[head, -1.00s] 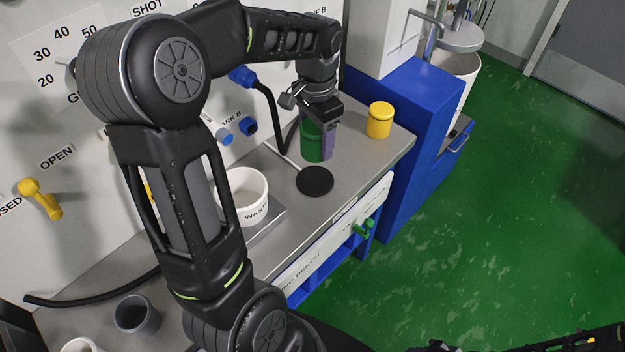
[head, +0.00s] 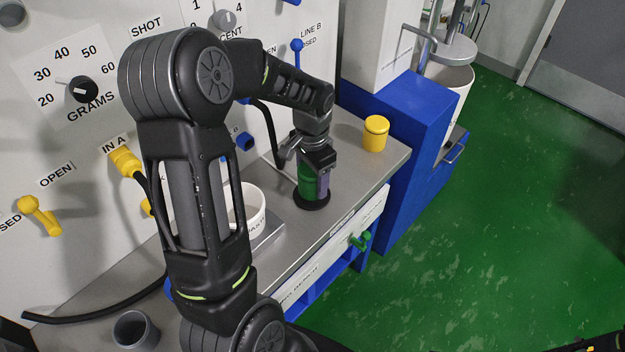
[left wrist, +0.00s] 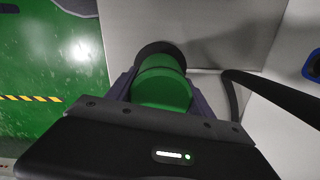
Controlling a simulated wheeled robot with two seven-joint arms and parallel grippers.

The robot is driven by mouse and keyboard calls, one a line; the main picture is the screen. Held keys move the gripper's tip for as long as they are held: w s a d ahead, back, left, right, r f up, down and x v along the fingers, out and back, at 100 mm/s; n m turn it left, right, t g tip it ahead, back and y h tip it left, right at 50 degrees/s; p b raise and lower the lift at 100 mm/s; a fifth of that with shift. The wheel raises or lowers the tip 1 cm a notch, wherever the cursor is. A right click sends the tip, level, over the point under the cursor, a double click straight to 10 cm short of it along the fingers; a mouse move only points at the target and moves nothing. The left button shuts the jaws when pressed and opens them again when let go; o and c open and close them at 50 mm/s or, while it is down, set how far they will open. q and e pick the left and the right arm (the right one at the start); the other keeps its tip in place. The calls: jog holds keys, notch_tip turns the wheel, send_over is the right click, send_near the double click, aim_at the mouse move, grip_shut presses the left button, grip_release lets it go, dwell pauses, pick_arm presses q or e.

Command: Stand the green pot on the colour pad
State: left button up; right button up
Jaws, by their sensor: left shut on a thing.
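The green pot (head: 306,182) is upright, with my left gripper (head: 316,180) shut around it from above. In the head view it is at the round black pad (head: 312,203) on the grey bench; whether its base touches the pad cannot be told. In the left wrist view the green pot (left wrist: 163,88) sits between the two purple-grey fingers, with the dark pad (left wrist: 160,47) showing behind its far end. My right gripper is not clearly in view.
A yellow pot (head: 376,134) stands at the bench's right end, apart from my gripper. The white waste tub (head: 250,208) stands left of the pad, partly behind my arm. A grey cup (head: 136,330) is at the near left. Bench (head: 345,180) right of the pad is clear.

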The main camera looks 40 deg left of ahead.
pick_arm(q)
jog(key=shift+f, duration=0.6)
jog(key=shift+f, duration=0.1)
jog(key=o, duration=1.6)
notch_tip(320, 180, up, 12)
jog(key=shift+r+b, duration=0.15)
jog(key=shift+b, duration=0.5)
